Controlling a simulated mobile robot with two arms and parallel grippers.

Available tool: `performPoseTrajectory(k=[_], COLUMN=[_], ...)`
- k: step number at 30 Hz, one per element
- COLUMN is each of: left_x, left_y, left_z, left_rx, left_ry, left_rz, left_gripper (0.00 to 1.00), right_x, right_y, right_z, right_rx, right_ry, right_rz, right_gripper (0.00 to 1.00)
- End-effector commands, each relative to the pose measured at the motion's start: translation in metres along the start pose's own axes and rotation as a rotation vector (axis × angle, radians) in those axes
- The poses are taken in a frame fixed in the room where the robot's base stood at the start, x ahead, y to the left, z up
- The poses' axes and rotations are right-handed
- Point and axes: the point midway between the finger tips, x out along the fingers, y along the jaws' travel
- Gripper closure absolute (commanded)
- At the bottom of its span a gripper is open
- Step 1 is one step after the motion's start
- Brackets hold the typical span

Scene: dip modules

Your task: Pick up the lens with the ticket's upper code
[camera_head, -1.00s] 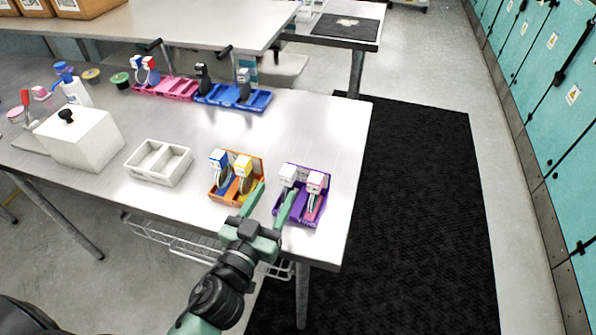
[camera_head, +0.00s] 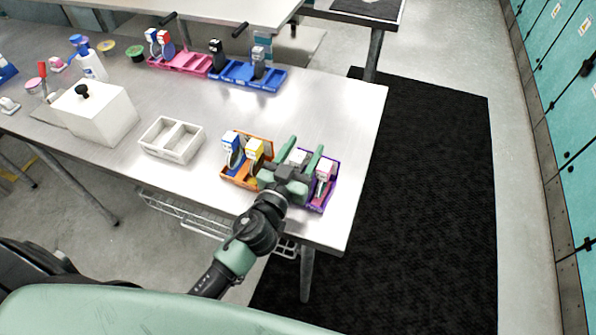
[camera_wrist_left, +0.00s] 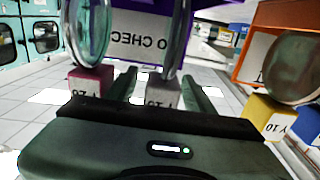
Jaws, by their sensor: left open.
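A purple tray (camera_head: 329,188) near the table's right edge holds a white-handled lens (camera_head: 299,157) and a pink-handled lens (camera_head: 324,170). My left gripper (camera_head: 304,150) is open over this tray, with the white handle between its fingers. In the upside-down left wrist view, the grey-white handle (camera_wrist_left: 162,92) shows between the fingers, apart from them, and the pink handle (camera_wrist_left: 90,80) is outside them. Their printed codes are partly hidden or too small to read surely. I cannot make out a ticket. My right gripper is not in view.
An orange tray (camera_head: 237,181) with blue- and yellow-handled lenses stands close on the left. An empty white two-compartment tray (camera_head: 152,150) and a white box (camera_head: 105,122) are further left. A pink tray (camera_head: 190,68) and a blue tray (camera_head: 236,79) with lenses stand behind. The back right tabletop is clear.

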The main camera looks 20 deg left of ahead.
Motion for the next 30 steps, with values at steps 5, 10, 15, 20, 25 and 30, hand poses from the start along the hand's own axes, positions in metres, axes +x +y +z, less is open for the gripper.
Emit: performPoseTrajectory(k=[5, 10, 15, 20, 25, 30], left_x=[0.000, -0.001, -0.001, -0.001, 0.000, -0.001], left_y=[0.000, 0.000, 0.000, 0.000, 0.000, 0.000], left_z=[0.000, 0.000, 0.000, -0.001, -0.010, -0.035], left_rx=[0.000, 0.000, 0.000, 0.000, 0.000, 0.001], left_ry=[0.000, 0.000, 0.000, 0.001, 0.003, 0.004], left_rz=[0.000, 0.000, 0.000, 0.000, 0.000, 0.002], left_gripper=[0.61, 1.00, 1.00, 1.00, 1.00, 1.00], right_x=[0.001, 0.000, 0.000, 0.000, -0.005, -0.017], right_y=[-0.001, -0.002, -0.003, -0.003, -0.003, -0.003], right_z=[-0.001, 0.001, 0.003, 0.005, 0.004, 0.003], right_rx=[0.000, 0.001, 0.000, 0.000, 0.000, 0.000], right_ry=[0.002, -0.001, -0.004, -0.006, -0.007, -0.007], right_rz=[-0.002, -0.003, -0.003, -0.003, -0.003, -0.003], right_gripper=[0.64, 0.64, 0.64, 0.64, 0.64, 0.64])
